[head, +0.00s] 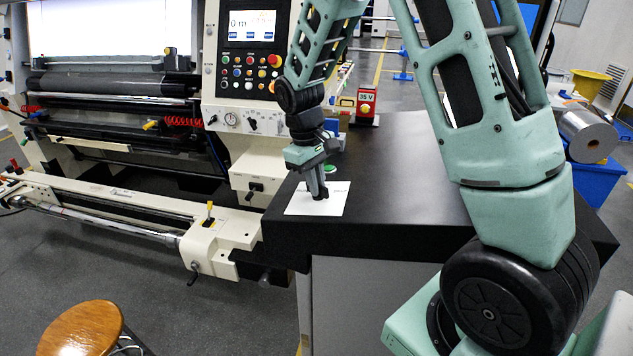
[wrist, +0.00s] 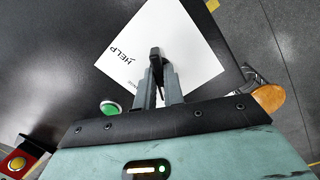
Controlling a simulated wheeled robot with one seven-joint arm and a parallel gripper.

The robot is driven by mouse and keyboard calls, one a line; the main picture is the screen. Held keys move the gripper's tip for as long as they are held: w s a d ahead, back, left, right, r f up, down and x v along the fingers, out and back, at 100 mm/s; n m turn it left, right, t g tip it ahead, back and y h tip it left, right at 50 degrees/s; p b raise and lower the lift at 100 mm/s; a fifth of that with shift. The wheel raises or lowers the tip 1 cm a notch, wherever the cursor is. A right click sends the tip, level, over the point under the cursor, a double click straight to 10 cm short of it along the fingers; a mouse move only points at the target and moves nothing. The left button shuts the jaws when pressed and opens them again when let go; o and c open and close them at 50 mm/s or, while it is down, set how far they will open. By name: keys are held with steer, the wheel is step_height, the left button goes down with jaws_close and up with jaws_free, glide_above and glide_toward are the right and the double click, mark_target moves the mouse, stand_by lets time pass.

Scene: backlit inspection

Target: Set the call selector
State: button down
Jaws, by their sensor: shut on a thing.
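The call selector is a white plate (head: 297,207) lying flat on the black bench top, with a dark knob standing on it. In the wrist view the plate (wrist: 190,45) carries the word HELP left of the knob (wrist: 155,54). A second, smaller word is partly hidden by my fingers. My gripper (head: 319,192) points down over the plate. In the wrist view its two fingers (wrist: 160,88) are shut on the knob. The knob's lower part and its pointer mark are hidden, so I cannot tell its setting.
A green button (wrist: 109,108) sits beside the plate on the black bench (head: 410,165). A wooden stool (head: 87,330) stands at front left.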

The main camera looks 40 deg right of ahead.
steer(key=c, duration=1.5)
jaws_free()
step_height(320, 180, up, 17)
steer(key=w+a+b, duration=0.1)
steer(key=w+b, duration=0.1)
steer(key=b, duration=0.1)
steer(key=shift+w+a+r, duration=0.15)
steer(key=shift+a, duration=0.25)
steer(key=s+a+f+n+b, duration=0.1)
steer(key=s+a+f, duration=0.2)
steer(key=a, duration=0.3)
steer(key=s+a+f+n+y, duration=0.1)
steer(key=s+a+f, duration=0.2)
steer(key=s+a, duration=0.15)
steer(key=s+a+f+n+b, duration=0.1)
steer(key=s+a+f, duration=0.2)
steer(key=a, duration=0.3)
steer(key=s+a+f+n, duration=0.1)
steer(key=s+a+f, duration=0.1)
steer(key=s, duration=0.3)
steer(key=s+a+f+n+t+b, duration=0.1)
steer(key=s+a+f, duration=0.1)
steer(key=s, duration=0.3)
steer(key=s+a+f+n, duration=0.1)
steer(key=s+a+f, duration=0.1)
steer(key=s+f, duration=0.2)
steer(key=shift+s+a+y, duration=0.15)
steer(key=shift+s+y, duration=0.25)
steer(key=shift+s, duration=0.55)
